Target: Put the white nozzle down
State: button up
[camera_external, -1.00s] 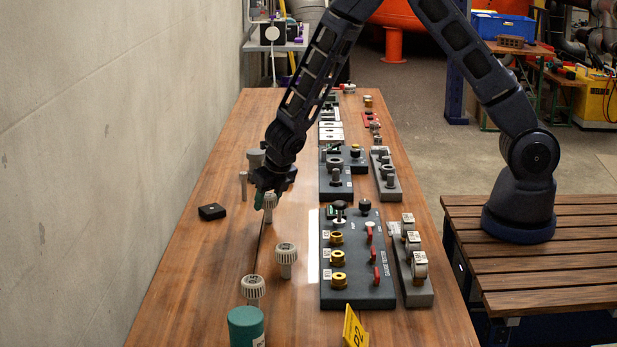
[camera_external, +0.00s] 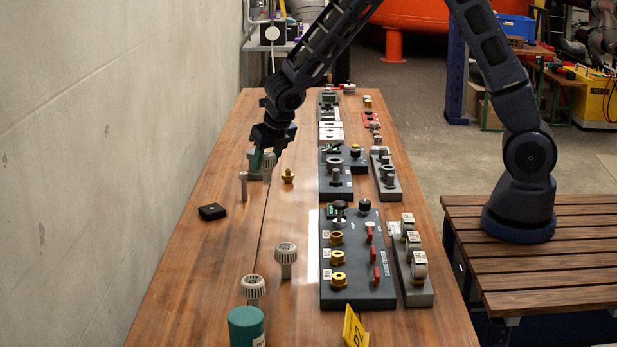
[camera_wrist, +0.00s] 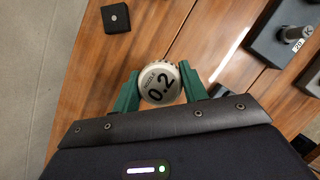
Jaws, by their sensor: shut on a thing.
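The white nozzle (camera_external: 268,161) has a ribbed cap and a stem pointing down. My gripper (camera_external: 263,158) is shut on its cap, over the left part of the wooden table. Two similar pale nozzles stand upright nearer the camera, one at the middle (camera_external: 286,258) and one farther front (camera_external: 253,288).
A grey post (camera_external: 243,185) and a brass fitting (camera_external: 288,176) stand close to the held nozzle. A black box (camera_external: 212,212) lies left, also in the wrist view (camera_wrist: 116,18). A dark gauge panel (camera_external: 357,275) is right; a green-topped container (camera_external: 246,325) is in front.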

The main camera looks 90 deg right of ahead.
notch_tip(320, 180, up, 8)
jog(key=shift+r, duration=0.15)
jog(key=shift+a+r, duration=0.1)
jog(key=shift+r, duration=0.1)
jog(key=w+a, duration=0.5)
jog(key=a, duration=0.6)
jog(key=w+a, duration=0.6)
jog(key=a, duration=0.5)
jog(key=w+a, duration=0.1)
jog(key=a, duration=2.1)
jog(key=shift+n, duration=0.3)
notch_tip(320, 180, down, 20)
jog(key=shift+d+r, duration=0.1)
jog(key=o, duration=1)
